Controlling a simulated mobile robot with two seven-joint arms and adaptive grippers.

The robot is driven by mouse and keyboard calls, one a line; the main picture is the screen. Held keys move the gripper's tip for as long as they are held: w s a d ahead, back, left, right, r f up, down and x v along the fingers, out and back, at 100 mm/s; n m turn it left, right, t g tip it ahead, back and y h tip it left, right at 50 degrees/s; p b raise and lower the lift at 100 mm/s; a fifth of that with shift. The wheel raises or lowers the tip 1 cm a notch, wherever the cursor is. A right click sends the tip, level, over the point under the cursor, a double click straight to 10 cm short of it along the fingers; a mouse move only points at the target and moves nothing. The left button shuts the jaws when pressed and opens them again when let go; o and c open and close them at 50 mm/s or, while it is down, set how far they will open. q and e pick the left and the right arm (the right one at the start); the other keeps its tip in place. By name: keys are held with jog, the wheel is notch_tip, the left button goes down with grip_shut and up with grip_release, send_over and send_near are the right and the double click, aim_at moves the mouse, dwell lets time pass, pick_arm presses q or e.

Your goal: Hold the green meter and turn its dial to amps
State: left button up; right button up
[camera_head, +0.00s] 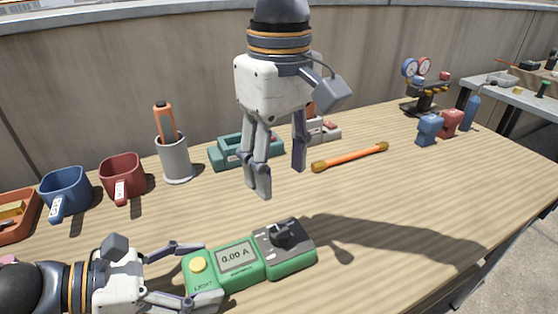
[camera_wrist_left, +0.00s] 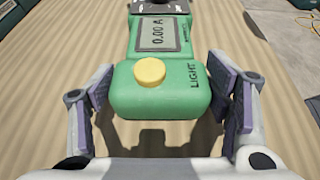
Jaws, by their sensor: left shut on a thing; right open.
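The green meter (camera_head: 238,280) is at the front middle of the table, its display (camera_head: 236,257) reading 0.00 A. A yellow LIGHT button (camera_head: 198,265) is on its left end, and a black dial (camera_head: 284,236) is on a dark panel at its right end. My left gripper (camera_head: 200,273) is shut on the meter's button end, one finger on each side; the wrist view shows the meter (camera_wrist_left: 165,95) between the fingers. My right gripper (camera_head: 281,180) is open and empty, pointing down above the table, behind and above the dial. The dial's pointer setting is too small to read.
Behind stand a blue cup (camera_head: 66,190), a red cup (camera_head: 122,178), a grey holder (camera_head: 175,160) with an orange tool, and a teal tray (camera_head: 232,152). An orange rod (camera_head: 350,157) and a gauge set (camera_head: 425,85) are to the right. The table's right front is clear.

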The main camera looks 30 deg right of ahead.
dwell(0.3)
pick_arm(q)
jog(key=o, duration=1.8)
pick_arm(e)
jog(key=shift+r, duration=0.1)
pick_arm(q)
jog(key=p+v, duration=0.2)
jog(key=v, duration=0.6)
jog(key=shift+a+r+p, duration=0.2)
jog(key=shift+r+p, duration=0.05)
jog(key=shift+p, duration=0.05)
jog(key=shift+a, duration=0.25)
pick_arm(e)
notch_tip(320, 180, up, 6)
jog(key=s+t, duration=0.1)
jog(key=shift+r, duration=0.15)
pick_arm(q)
jog(key=shift+f, duration=0.1)
